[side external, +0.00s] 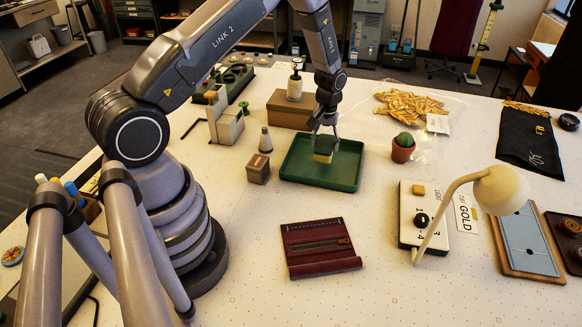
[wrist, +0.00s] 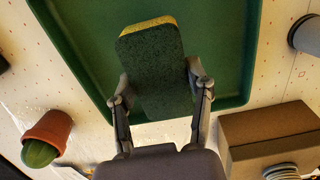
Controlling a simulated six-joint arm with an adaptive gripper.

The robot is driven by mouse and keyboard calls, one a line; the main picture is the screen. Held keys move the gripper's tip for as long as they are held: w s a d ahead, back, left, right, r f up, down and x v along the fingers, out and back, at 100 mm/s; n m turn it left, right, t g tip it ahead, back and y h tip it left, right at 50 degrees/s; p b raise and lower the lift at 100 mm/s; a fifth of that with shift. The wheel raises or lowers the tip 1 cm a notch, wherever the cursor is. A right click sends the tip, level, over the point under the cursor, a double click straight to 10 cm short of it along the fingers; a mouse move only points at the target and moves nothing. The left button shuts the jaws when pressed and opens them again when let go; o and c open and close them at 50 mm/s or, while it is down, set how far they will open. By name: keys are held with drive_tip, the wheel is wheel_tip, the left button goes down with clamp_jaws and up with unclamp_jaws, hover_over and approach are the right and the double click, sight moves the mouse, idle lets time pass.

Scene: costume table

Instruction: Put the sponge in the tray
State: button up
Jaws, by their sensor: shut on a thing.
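The sponge (wrist: 151,75) is a block with a dark green face and a yellow side. It also shows as a small yellow block in the side external view (side external: 322,157). My gripper (side external: 323,150) is shut on it, with one finger on each side, as the wrist view (wrist: 158,100) shows. The green tray (side external: 345,182) is a shallow rectangle with a raised rim. The sponge is over the inside of the tray, near its middle to back. I cannot tell whether its lower end touches the tray floor.
A potted cactus (side external: 402,148) stands right of the tray. A maroon pouch (side external: 320,247) lies in front, with clear table between.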

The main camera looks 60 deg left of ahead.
drive_tip(key=shift+f, duration=1.6)
drive_tip(key=shift+f, duration=0.15)
drive_tip(key=o, duration=0.7)
